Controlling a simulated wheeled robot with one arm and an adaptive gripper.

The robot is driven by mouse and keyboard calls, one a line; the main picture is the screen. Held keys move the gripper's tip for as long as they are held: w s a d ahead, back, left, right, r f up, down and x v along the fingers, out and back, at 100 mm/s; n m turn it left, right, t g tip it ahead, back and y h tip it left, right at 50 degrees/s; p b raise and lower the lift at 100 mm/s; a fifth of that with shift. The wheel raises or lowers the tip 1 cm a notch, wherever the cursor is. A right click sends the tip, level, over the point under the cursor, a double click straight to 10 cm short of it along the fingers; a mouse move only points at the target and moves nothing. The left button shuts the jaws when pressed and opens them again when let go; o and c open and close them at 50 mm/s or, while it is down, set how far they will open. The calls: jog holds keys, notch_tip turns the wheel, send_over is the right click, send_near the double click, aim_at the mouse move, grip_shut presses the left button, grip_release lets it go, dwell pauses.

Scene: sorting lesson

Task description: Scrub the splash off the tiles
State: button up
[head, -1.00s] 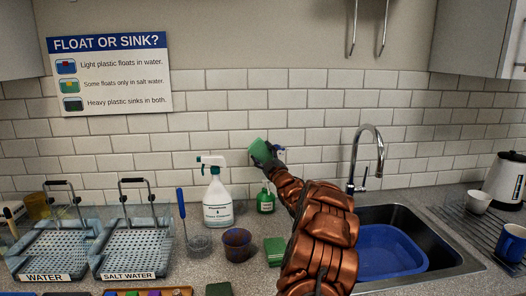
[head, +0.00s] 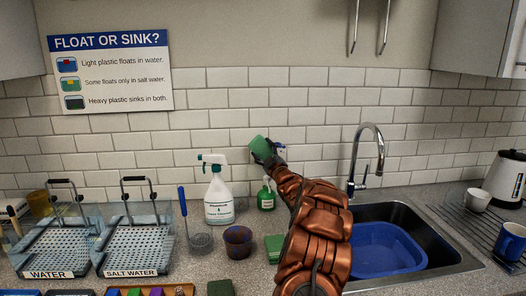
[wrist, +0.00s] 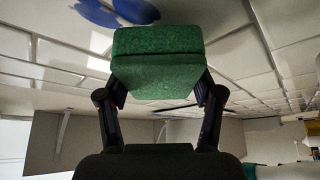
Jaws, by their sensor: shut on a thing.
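My gripper (head: 265,150) is shut on a green sponge (head: 257,144) and holds it up at the white tiled wall (head: 335,100). The wrist view shows the sponge (wrist: 157,62) squarely between both fingers. A blue splash (wrist: 108,11) lies on the tiles there, just beyond the sponge at the top left of the wrist view. The sponge looks close to the tiles, but I cannot tell whether it touches them. In the head view my gripper and sponge hide most or all of the splash.
A white spray bottle (head: 218,203), a small green bottle (head: 265,199) and a dark cup (head: 237,243) stand below my gripper. A second green pad (head: 274,248) lies on the counter. The tap (head: 368,150) and a blue basin (head: 385,250) in the sink are to the right.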

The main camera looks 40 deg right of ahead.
aim_at(287, 141)
jog(key=shift+w+d+p, duration=0.35)
jog(key=shift+w+d, duration=0.5)
jog(key=shift+w, duration=0.25)
dwell(0.6)
jog(key=shift+s+d, duration=1.25)
jog(key=shift+d, duration=0.25)
jog(key=shift+s+d+r+p, duration=0.1)
jog(key=shift+s+d+p, duration=0.4)
jog(key=shift+d, duration=0.3)
jog(key=shift+s+d+r+p, duration=0.1)
jog(key=shift+s+d+p, duration=0.15)
jog(key=shift+s+d, duration=0.4)
jog(key=shift+s+d+f+p, duration=0.15)
jog(key=shift+s+d+p, duration=0.1)
jog(key=shift+s+d, duration=0.45)
jog(key=shift+s+d+f+p, duration=0.15)
jog(key=shift+s+d, duration=0.25)
jog(key=shift+d, duration=0.55)
jog(key=shift+w+r, duration=0.1)
jog(key=shift+r, duration=0.05)
